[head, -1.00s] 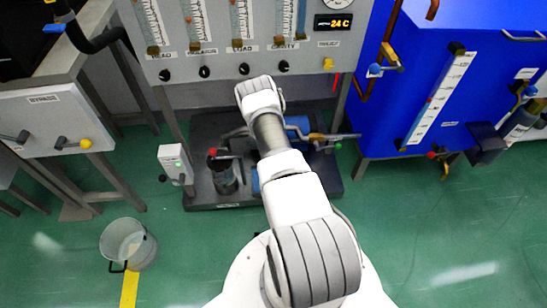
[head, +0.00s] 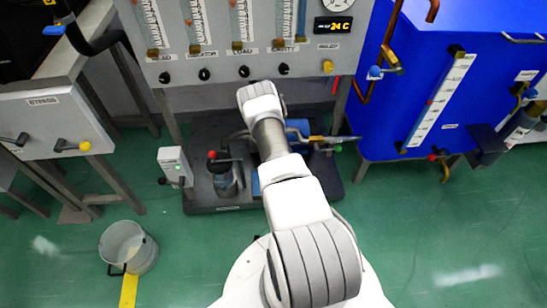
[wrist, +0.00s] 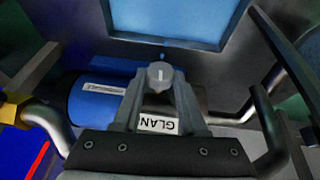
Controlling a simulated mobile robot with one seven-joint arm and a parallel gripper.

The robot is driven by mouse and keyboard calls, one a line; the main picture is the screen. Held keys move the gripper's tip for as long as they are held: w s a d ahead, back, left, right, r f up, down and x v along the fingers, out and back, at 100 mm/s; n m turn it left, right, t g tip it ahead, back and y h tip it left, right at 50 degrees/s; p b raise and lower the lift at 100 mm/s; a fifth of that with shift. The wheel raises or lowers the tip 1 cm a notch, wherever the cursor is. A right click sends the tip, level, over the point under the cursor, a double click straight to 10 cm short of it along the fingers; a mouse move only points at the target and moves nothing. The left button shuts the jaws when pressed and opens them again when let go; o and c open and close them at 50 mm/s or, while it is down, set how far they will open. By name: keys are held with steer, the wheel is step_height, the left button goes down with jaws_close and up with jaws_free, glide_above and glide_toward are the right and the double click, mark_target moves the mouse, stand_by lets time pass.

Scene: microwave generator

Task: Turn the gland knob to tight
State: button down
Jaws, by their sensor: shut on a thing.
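The gland knob (wrist: 160,72) is a small grey round knob with a pale pointer line, near the middle of the wrist view. A white label reading "GLAN" (wrist: 158,125) shows upside down just below it, its end cut off from sight. My gripper (wrist: 159,84) reaches up from the bottom edge, with one finger on each side of the knob, and is shut on it. The pointer line looks roughly upright in the picture. In the head view my own arm covers the gripper and the knob.
A blue cylinder (wrist: 95,100) lies left of the knob, with bent metal pipes on both sides. In the head view a dark base (head: 235,200) carries a red-topped part (head: 222,172). A grey bucket (head: 127,246) stands on the open green floor at left.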

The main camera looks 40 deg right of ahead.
steer(key=shift+a+h, duration=0.15)
steer(key=shift+h, duration=0.15)
steer(key=shift+w+a+f+n+g+h, duration=0.1)
steer(key=shift+a+n+g+h, duration=0.1)
steer(key=shift+g+h, duration=0.3)
steer(key=shift+w+a+f+n+g+h, duration=0.1)
steer(key=shift+n+g+h, duration=0.15)
steer(key=shift+h, duration=0.45)
steer(key=shift+w+a+f+n+g+h, duration=0.1)
steer(key=shift+n+g+h, duration=0.25)
steer(key=shift+g+h, duration=0.9)
steer(key=shift+t+h, duration=0.3)
steer(key=shift+h, duration=0.25)
steer(key=shift+c, duration=2.3)
jaws_free()
